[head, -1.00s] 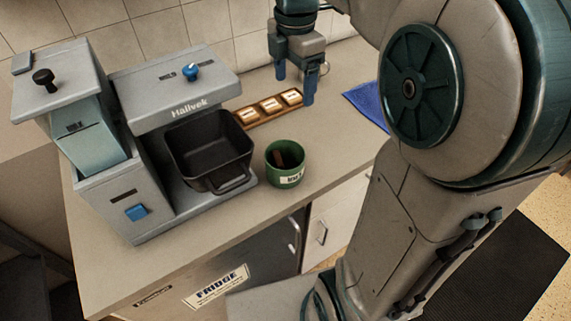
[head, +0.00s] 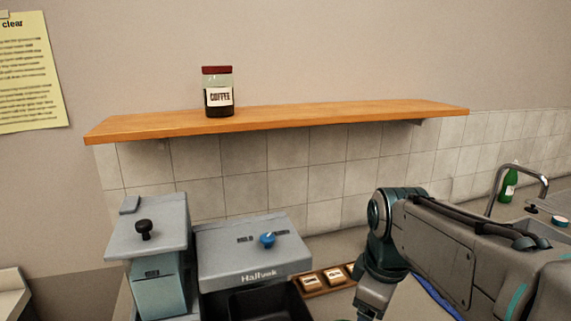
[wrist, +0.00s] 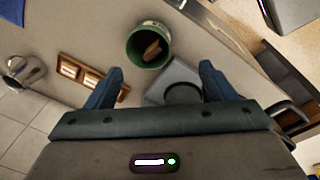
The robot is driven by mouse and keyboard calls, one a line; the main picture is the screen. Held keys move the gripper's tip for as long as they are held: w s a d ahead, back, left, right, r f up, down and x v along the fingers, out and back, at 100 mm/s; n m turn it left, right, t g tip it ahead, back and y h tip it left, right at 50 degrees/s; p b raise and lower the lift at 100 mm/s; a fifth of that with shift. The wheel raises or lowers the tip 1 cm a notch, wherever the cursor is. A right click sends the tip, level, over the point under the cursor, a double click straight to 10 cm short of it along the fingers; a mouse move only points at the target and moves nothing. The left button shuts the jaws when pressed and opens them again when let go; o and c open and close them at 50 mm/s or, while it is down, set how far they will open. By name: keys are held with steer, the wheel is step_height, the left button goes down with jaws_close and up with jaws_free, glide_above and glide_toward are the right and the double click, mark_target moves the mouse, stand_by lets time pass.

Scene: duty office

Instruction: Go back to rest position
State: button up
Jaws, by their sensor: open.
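My gripper (wrist: 163,88) is open and empty in the wrist view, its two blue fingers spread apart. It is above the counter, and the green mug (wrist: 148,45) with a brown thing inside stands on the counter beyond the fingertips. In the head view my arm reaches in at the lower right; the fingers are below the picture's edge there.
The grey coffee machine (head: 252,250) stands on the counter, with a wooden tray of labelled blocks (head: 312,284) beside it. A coffee jar (head: 218,92) stands on the wooden shelf (head: 300,114). A tap (head: 520,172) and a green bottle (head: 509,184) are at right.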

steer(key=s+f+m+t, duration=0.1)
steer(key=s+f+m, duration=0.4)
steer(key=m, duration=0.6)
steer(key=shift+s+f+t, duration=0.3)
steer(key=shift+s+t, duration=0.1)
steer(key=shift+s, duration=0.7)
